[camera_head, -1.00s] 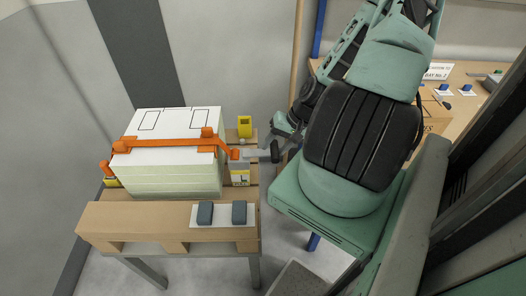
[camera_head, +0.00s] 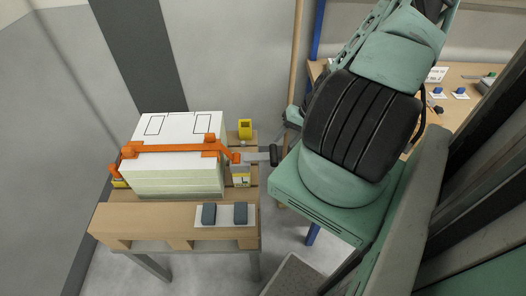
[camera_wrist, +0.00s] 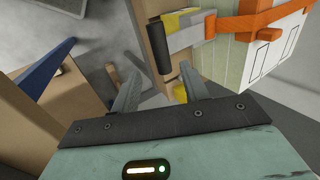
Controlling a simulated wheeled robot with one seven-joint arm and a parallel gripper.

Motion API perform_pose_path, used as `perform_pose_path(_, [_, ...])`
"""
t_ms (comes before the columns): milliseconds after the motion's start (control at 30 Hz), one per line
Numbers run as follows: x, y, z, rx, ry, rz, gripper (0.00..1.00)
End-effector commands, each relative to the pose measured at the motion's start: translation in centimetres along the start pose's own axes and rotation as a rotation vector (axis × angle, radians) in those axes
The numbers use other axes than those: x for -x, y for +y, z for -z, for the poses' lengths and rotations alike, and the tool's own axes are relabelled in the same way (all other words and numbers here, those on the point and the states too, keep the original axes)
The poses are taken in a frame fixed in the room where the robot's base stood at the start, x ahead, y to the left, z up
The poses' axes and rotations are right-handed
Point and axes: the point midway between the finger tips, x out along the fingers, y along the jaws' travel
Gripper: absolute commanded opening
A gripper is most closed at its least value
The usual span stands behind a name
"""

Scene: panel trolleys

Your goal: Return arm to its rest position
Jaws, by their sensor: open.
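My gripper (camera_wrist: 160,80) is open, with its two grey fingers spread and nothing seen between them in the wrist view. In the head view it is hidden behind my green and black arm. The dark handle (camera_head: 275,155) of a grey lever on an orange strap (camera_head: 165,148) sticks out just left of my arm. The same handle (camera_wrist: 159,60) shows beyond the fingertips in the wrist view, apart from them as far as I can tell. The strap runs over a stack of white panels (camera_head: 180,180) on a wooden pallet-topped stand (camera_head: 140,220).
Two dark grey blocks lie on a white plate (camera_head: 225,222) at the stand's front. A yellow holder (camera_head: 245,128) stands behind the lever. A wooden workbench (camera_head: 455,115) with small blue-knobbed items is at the right. A wooden pole (camera_head: 297,75) and blue post (camera_head: 318,30) rise behind.

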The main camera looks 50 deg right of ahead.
Motion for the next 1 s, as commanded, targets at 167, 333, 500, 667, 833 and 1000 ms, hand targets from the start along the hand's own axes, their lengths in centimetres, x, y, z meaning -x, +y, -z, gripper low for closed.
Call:
perform_pose_path(167, [-0.1, 0.0, 0.0, 0.001, 0.0, 0.0, 0.45])
perform_pose_path(333, [-0.1, 0.0, 0.0, 0.001, 0.0, 0.0, 0.45])
perform_pose_path(500, [-0.1, 0.0, 0.0, 0.003, -0.001, -0.001, 0.45])
perform_pose_path(667, [-0.2, -1.6, -0.1, 0.075, -0.043, -0.033, 0.45])
perform_pose_path(833, [-0.3, -5.8, -0.8, 0.255, -0.138, -0.116, 0.45])
perform_pose_path(1000, [-0.2, -10.9, -2.6, 0.447, -0.223, -0.202, 0.45])
